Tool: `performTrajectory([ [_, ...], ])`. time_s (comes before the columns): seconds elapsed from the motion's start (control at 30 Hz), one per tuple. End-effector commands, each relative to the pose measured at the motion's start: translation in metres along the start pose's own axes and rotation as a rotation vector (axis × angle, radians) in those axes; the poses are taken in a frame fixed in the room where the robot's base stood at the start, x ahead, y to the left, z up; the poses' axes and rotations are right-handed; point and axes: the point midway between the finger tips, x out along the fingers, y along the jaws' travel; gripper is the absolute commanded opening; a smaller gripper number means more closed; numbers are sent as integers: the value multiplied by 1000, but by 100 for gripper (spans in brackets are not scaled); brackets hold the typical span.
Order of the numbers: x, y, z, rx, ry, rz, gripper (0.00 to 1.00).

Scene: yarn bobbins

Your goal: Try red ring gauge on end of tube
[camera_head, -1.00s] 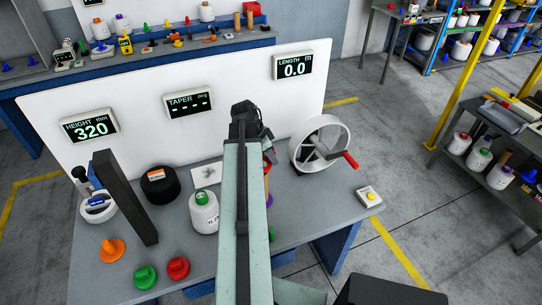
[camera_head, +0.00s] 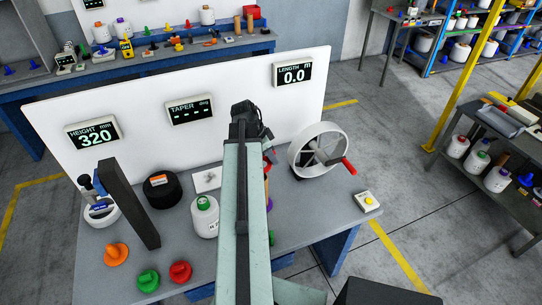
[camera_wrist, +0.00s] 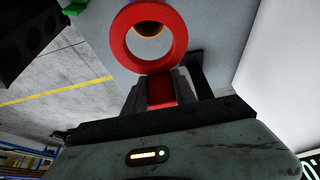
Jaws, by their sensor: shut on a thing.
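In the wrist view, the red ring gauge (camera_wrist: 119,42) has its tab between the two fingers of my gripper (camera_wrist: 160,92), which is shut on it. A rounded orange-brown end, probably the tube (camera_wrist: 152,29), shows through the upper part of the ring's hole. I cannot tell whether the ring is around it or only in line with it.
A white handwheel (camera_head: 296,158) with a red handle stands right of my arm. A white bobbin (camera_head: 204,222) and a black disc (camera_head: 158,192) stand left of it. A dark upright bar (camera_head: 128,204) and orange, green and red pieces are farther left. The taper display (camera_head: 189,110) shows dashes.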

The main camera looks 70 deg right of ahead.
Motion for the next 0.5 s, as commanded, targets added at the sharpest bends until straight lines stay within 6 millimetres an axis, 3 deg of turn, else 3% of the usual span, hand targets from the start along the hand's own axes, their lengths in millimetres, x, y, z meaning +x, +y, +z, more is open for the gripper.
performTrajectory([
  [0.5, 0, 0, 0, 0, 0, 0, 0],
])
